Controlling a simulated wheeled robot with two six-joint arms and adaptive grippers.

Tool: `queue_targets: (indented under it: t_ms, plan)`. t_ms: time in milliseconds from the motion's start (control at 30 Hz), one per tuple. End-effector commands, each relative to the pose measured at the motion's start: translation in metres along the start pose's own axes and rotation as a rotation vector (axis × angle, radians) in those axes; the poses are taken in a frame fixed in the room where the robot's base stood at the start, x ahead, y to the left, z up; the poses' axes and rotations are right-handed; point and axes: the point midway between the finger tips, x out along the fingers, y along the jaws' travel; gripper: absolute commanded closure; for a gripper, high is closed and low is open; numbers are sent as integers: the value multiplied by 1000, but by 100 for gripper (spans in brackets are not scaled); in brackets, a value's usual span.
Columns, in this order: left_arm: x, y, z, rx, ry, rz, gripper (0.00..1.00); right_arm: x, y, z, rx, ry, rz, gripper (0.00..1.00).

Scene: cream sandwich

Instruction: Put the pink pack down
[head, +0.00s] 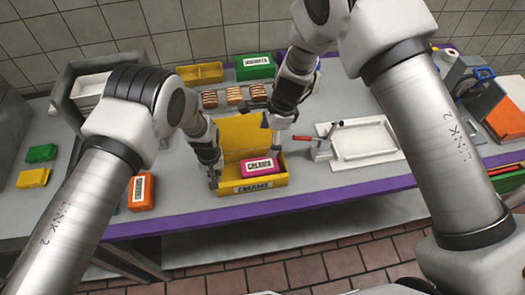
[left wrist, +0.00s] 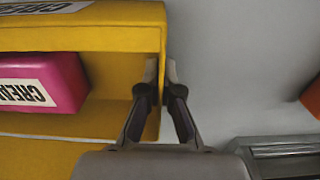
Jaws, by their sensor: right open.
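The pink pack (head: 264,165), with a white label, lies inside the open yellow box (head: 250,188) at the table's front edge. It also shows in the left wrist view (left wrist: 62,75), lying apart from the box's near side wall. My right gripper (head: 277,143) is open just above and behind the pack; its fingertips are partly hidden. My left gripper (head: 212,180) is at the box's left end. In the left wrist view its fingers (left wrist: 161,80) pinch the side wall of the yellow box, one inside and one outside.
An orange pack (head: 141,192) lies left of the box. Several sandwich-like items (head: 234,96) sit behind the box's raised lid. A white tray (head: 365,140) and a red-handled lever (head: 322,148) stand to the right. Green (head: 41,153) and yellow (head: 33,178) packs lie far left.

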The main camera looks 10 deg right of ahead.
Motion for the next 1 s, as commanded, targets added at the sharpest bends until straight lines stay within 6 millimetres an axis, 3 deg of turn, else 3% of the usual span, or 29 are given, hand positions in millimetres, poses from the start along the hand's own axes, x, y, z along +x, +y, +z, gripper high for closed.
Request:
queue_targets:
  t_ms: [100,233,367,467,567,600,633,700,800,900,1000]
  plan:
    - [0,0,0,0,0,0,100,-11,0,0,2,0,0,5]
    - [0,0,0,1,0,0,100,-11,2,-3,-5,7,3,5]
    - [0,0,0,0,0,0,100,10,24,-34,-91,73,23,5]
    - [0,0,0,0,0,0,100,40,64,-83,-270,173,67,5]
    - [0,0,0,1,0,0,100,71,129,-138,-575,268,144,5]
    - [0,0,0,1,0,0,100,80,158,-156,-725,288,178,5]
    - [0,0,0,1,0,0,100,86,179,-166,-838,293,198,5]
    - [0,0,0,1,0,0,100,94,222,-178,-1078,282,226,5]
    - [0,0,0,0,0,0,100,97,266,-179,-1337,242,224,5]
    - [0,0,0,0,0,0,100,96,287,-174,-1478,212,201,5]
    - [0,0,0,0,0,0,100,95,293,-171,-1526,204,189,5]
